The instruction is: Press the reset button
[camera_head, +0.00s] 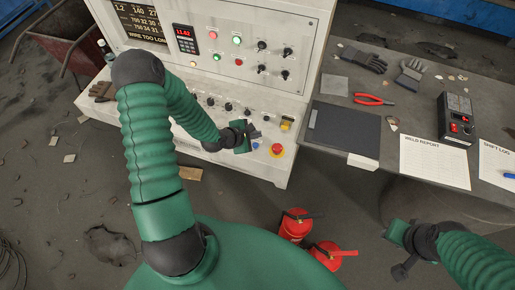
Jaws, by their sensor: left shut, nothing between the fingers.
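The pale control console (215,100) stands upright ahead of me, with a sloped lower shelf of knobs and buttons. My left gripper (251,136) is shut and empty, over the right part of that shelf. Just below its tip is a small blue button (255,146). I cannot read a reset label on either, nor tell whether the gripper touches the panel. My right gripper (396,252) hangs low at the right, away from the console; its finger opening is unclear.
A grey table (425,85) at the right holds gloves, red pliers (374,99), a dark pad (343,130), a black handheld device (457,118) and papers. A rusty cart (60,40) is at the upper left.

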